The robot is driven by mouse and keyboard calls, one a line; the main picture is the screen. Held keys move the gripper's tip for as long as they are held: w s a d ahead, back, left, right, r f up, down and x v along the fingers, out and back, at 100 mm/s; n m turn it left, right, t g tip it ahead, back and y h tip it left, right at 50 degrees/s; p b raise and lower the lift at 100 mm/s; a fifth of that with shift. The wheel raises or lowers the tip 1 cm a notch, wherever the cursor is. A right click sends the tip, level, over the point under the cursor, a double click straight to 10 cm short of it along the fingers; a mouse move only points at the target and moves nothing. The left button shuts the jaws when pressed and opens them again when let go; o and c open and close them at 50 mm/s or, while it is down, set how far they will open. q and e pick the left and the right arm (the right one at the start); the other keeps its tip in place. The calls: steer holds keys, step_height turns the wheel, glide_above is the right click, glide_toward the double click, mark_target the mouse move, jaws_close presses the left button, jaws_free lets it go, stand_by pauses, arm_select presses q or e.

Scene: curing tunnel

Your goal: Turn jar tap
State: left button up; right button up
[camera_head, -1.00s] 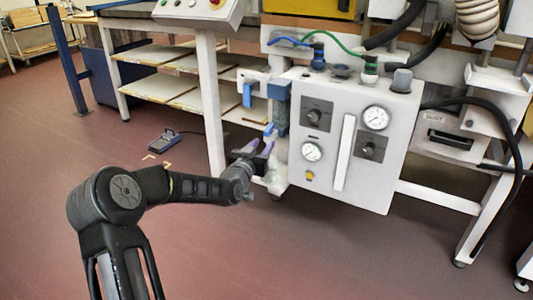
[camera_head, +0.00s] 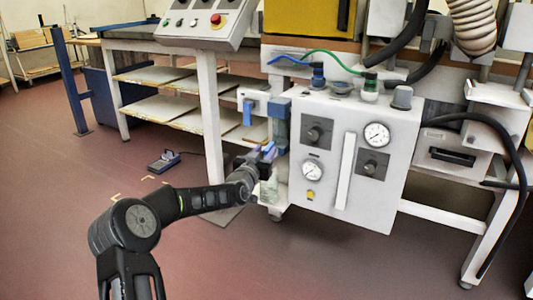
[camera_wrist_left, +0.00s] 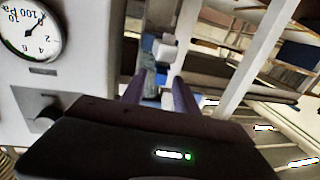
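A filter unit with a blue-grey body (camera_head: 281,122) is fixed to the left side of the white gauge panel (camera_head: 340,150). A pale, cloudy piece that looks like the jar (camera_head: 269,189) shows low beside the panel, partly behind my gripper. I cannot make out the tap clearly. My left gripper (camera_head: 267,151) is at the panel's left side, close to the filter unit. In the left wrist view its two purple fingers (camera_wrist_left: 160,88) stand apart, with small blue and white parts (camera_wrist_left: 157,80) visible between and beyond them. Contact cannot be told. My right gripper is not in view.
The panel carries round gauges (camera_head: 377,135) and dark knobs (camera_head: 318,133). A white post (camera_head: 209,120) and shelves (camera_head: 165,108) stand to the left. The floor in front is clear.

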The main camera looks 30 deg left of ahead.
arm_select(q)
steer(key=shift+w+a, duration=0.15)
steer(key=shift+w, duration=0.8)
jaws_close()
